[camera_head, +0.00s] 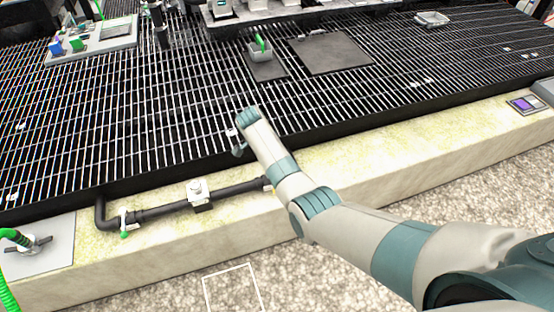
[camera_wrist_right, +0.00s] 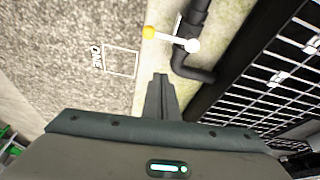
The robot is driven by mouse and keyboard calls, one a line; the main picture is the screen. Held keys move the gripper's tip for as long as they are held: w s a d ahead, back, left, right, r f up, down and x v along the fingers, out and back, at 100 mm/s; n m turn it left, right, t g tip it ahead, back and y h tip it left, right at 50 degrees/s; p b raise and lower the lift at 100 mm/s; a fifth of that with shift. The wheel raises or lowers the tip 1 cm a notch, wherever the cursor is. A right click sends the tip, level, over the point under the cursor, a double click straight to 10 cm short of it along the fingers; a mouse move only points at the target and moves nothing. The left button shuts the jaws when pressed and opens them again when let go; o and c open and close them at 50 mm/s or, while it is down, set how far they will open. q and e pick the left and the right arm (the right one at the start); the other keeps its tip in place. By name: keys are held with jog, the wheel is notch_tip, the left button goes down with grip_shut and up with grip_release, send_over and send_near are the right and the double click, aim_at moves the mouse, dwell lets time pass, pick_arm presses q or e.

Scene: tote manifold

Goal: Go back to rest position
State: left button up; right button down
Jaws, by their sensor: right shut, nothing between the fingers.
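My right arm reaches in from the right in the head view. Its gripper (camera_head: 238,148) is over the front edge of the black grating, small and partly hidden by the wrist. In the right wrist view the gripper's two dark fingers (camera_wrist_right: 160,95) are together with nothing between them. They point toward the pale ledge and touch nothing that I can see. My left gripper is in neither view.
A black pipe (camera_head: 158,211) with a white-knobbed fitting (camera_head: 197,190) runs along the pale ledge (camera_head: 350,165). A white floor square (camera_head: 232,290) lies in front.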

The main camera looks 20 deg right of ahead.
jog(key=shift+r, duration=0.15)
dwell(0.5)
jog(key=s+d+f+n+t+y, duration=0.15)
jog(key=s+f+n, duration=0.25)
jog(key=s, duration=0.6)
jog(key=s+d+f+n+y, duration=0.1)
jog(key=s+d+f+n, duration=0.2)
jog(key=s, duration=0.7)
jog(key=s+a+r+n+t+y, duration=0.1)
jog(key=s+r+n, duration=0.45)
jog(key=s, duration=0.65)
jog(key=s+a+r+n+t+y, duration=0.1)
jog(key=s+r+n, duration=0.45)
jog(key=s, duration=0.65)
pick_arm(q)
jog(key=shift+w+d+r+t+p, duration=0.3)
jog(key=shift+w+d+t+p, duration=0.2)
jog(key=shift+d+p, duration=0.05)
pick_arm(e)
jog(key=w+a+f, duration=0.1)
jog(key=f, duration=1.5)
jog(key=w+a+f+t, duration=0.1)
jog(key=a+f, duration=0.1)
jog(key=f, duration=1.5)
jog(key=shift+a+n+y, duration=0.3)
jog(key=shift+n+y, duration=0.05)
jog(key=shift+n, duration=0.05)
